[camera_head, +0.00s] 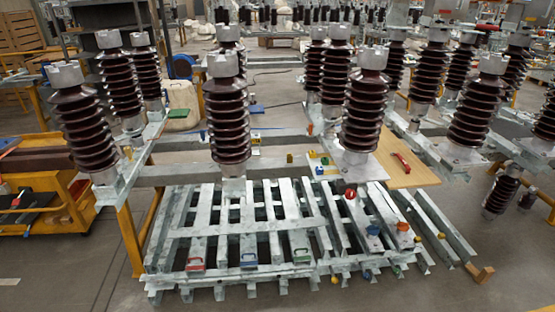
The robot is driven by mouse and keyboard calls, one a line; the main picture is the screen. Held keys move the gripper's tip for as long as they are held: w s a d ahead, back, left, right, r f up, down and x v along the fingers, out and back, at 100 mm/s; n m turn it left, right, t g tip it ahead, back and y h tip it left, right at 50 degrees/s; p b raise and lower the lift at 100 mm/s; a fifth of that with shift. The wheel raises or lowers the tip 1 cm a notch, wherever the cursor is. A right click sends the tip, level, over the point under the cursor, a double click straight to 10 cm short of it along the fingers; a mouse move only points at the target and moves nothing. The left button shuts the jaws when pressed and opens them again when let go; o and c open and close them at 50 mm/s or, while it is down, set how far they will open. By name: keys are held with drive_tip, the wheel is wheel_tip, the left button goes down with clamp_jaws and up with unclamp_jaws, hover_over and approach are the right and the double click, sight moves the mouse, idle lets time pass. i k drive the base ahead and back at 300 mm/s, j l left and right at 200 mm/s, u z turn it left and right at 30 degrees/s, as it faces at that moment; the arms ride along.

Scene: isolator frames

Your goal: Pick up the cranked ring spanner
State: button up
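I cannot make out a cranked ring spanner for certain in the head view. A small red object (401,162) lies on the wooden board (418,178) right of centre, too small to identify. Some small tools, one with a red part (17,202), lie on the dark top of the yellow cart (72,212) at the left edge. They are also too small to name. My gripper is not in view.
Tall brown ribbed insulators (228,120) stand on grey metal frames. A stack of galvanised beams (245,228) fills the front middle, with several small coloured objects on it. Grey floor (65,275) is clear at front left. A wooden block (480,273) lies front right.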

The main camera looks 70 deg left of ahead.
sight(408, 172)
drive_tip(key=u, duration=2.05)
